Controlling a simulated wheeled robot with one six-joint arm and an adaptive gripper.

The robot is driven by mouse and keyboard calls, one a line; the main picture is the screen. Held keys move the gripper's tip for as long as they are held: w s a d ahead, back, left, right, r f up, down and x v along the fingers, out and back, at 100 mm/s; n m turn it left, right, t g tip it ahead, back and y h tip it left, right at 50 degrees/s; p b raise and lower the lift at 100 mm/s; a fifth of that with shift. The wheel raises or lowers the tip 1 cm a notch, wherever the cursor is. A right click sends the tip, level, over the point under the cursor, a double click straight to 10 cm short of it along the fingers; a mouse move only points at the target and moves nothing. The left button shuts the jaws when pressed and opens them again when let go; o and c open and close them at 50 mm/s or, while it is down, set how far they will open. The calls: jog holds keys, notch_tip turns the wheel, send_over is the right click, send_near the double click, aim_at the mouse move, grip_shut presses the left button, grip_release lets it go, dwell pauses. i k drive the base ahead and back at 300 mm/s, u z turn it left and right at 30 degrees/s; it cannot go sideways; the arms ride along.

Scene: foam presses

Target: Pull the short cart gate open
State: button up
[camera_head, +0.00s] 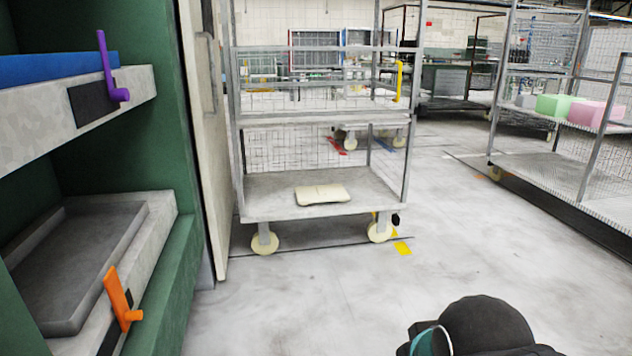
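A grey metal mesh cart (315,122) on cream wheels stands in the middle of the view. A short mesh gate (315,82) spans the upper part of its front and looks closed. A yellow upright handle (399,82) sits at the gate's right end. Below the gate the front is open, and a cream foam piece (323,194) lies on the cart's bottom deck (270,190). My gripper's fingers do not show; only a dark rounded part of my arm appears at the bottom right, well apart from the cart.
A green press (170,120) with a purple handle (115,75) and an orange handle (121,300) stands at the left. A beige panel edge stands between it and the cart. Another mesh cart (545,165) with green and pink blocks is at right. The floor (330,300) ahead is clear.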

aim_at(413, 99)
jog(key=i, duration=3)
jog(key=u, duration=0.05)
